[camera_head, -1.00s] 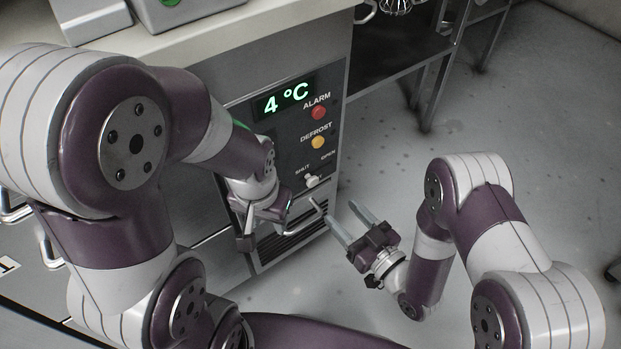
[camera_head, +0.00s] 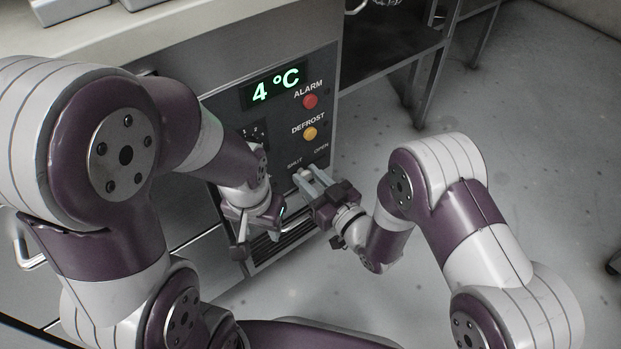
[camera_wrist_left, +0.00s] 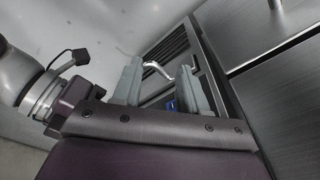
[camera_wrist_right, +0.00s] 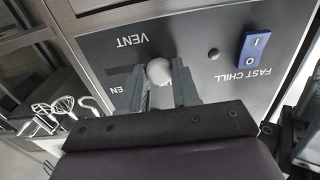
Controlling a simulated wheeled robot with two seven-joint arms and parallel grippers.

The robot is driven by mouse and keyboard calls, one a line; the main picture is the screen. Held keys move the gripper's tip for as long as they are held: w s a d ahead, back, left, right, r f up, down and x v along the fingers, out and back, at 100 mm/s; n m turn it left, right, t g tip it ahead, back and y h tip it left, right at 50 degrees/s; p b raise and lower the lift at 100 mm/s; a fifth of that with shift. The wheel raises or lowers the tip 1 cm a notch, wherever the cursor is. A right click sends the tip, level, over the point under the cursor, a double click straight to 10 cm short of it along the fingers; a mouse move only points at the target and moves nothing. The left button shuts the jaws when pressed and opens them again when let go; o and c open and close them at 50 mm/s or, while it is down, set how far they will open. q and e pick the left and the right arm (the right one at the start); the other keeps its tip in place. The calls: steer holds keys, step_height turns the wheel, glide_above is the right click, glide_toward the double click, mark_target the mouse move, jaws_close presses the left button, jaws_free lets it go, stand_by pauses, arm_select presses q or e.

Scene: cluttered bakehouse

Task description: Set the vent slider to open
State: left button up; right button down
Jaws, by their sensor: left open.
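The vent slider's round white knob (camera_wrist_right: 158,72) is at the SHUT end of its track. The dark slot (camera_wrist_right: 120,70) runs bare towards the partly hidden OPEN label. In the head view the knob (camera_head: 305,172) sits just below the SHUT label. My right gripper (camera_head: 306,173) is at the panel with one finger on each side of the knob. In the right wrist view its fingers (camera_wrist_right: 160,80) are drawn close and the knob fills the gap. My left gripper (camera_head: 257,243) is open and empty, low in front of the cabinet grille; its fingers (camera_wrist_left: 160,82) show apart.
The panel has a yellow DEFROST button (camera_head: 310,134), a red ALARM button (camera_head: 310,101) and a 4 °C display (camera_head: 276,88). A blue FAST CHILL rocker (camera_wrist_right: 254,50) is near the right gripper. A handle (camera_wrist_left: 157,68) shows beyond the left fingers.

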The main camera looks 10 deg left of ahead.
steer(key=shift+w+d+p, duration=0.2)
steer(key=shift+w+d, duration=0.65)
steer(key=shift+w, duration=0.25)
steer(key=shift+w+d+p, duration=0.2)
steer(key=shift+w+d, duration=0.65)
steer(key=shift+w, duration=0.2)
steer(key=c, duration=0.8)
jaws_free()
steer(key=shift+s+d, duration=0.1)
steer(key=shift+d, duration=0.1)
steer(key=p, duration=0.5)
glide_toward(320, 157)
steer(key=v, duration=0.7)
steer(key=shift+a+f, duration=0.15)
steer(key=shift+a, duration=0.05)
